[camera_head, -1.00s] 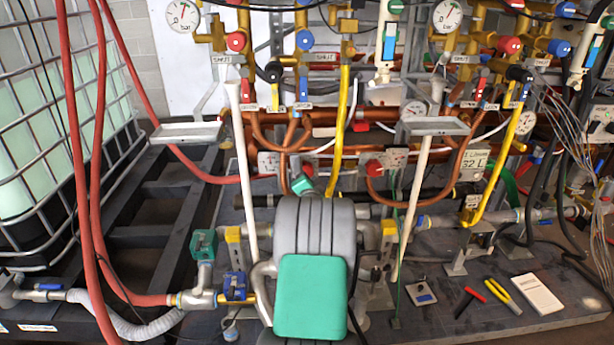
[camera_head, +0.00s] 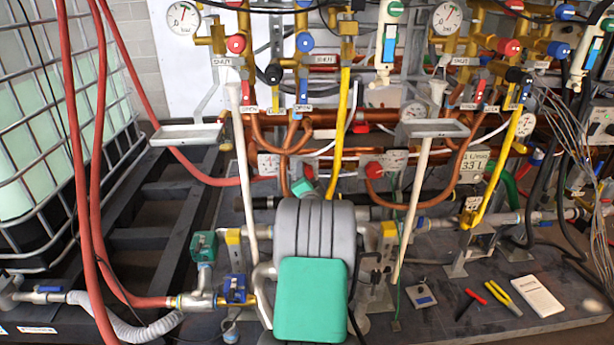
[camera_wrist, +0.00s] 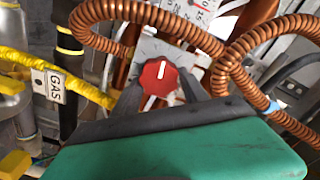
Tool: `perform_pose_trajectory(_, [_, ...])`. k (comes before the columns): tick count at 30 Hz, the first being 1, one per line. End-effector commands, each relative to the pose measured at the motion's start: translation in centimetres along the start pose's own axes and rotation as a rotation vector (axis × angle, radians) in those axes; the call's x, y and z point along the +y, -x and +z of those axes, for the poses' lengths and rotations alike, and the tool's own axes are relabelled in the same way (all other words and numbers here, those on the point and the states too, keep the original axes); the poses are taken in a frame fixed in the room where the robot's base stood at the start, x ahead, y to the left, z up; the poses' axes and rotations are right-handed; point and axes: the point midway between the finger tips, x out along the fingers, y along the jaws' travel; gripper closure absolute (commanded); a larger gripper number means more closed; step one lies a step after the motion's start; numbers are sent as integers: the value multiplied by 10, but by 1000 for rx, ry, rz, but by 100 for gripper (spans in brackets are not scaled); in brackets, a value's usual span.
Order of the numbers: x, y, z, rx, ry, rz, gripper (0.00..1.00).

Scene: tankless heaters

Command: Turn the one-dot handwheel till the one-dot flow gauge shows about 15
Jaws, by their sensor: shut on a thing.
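In the wrist view a red round handwheel (camera_wrist: 158,76) with a white pointer line sits on a pale plate (camera_wrist: 150,48). My gripper (camera_wrist: 157,92) has its two dark fingers on either side of the handwheel and is shut on it. The dot marking of this handwheel cannot be made out. Parts of dials with numbers show at the top edge of the wrist view, one of them a white dial (camera_wrist: 200,8); its needle cannot be read. In the head view my fingertips are hidden behind my own arm.
Copper coils (camera_wrist: 150,15) curve close above and right of the fingers. A yellow GAS pipe (camera_wrist: 75,85) runs at left. Pliers (camera_head: 503,298) and a notepad (camera_head: 537,296) lie on the base.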

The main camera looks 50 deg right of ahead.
Motion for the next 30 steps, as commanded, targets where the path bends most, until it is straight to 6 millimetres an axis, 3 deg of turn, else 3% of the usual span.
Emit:
perform_pose_trajectory(11, [2,0,2,-1,98,-1,89])
perform_pose_trajectory(30, [-1,0,3,1,625,-2,89])
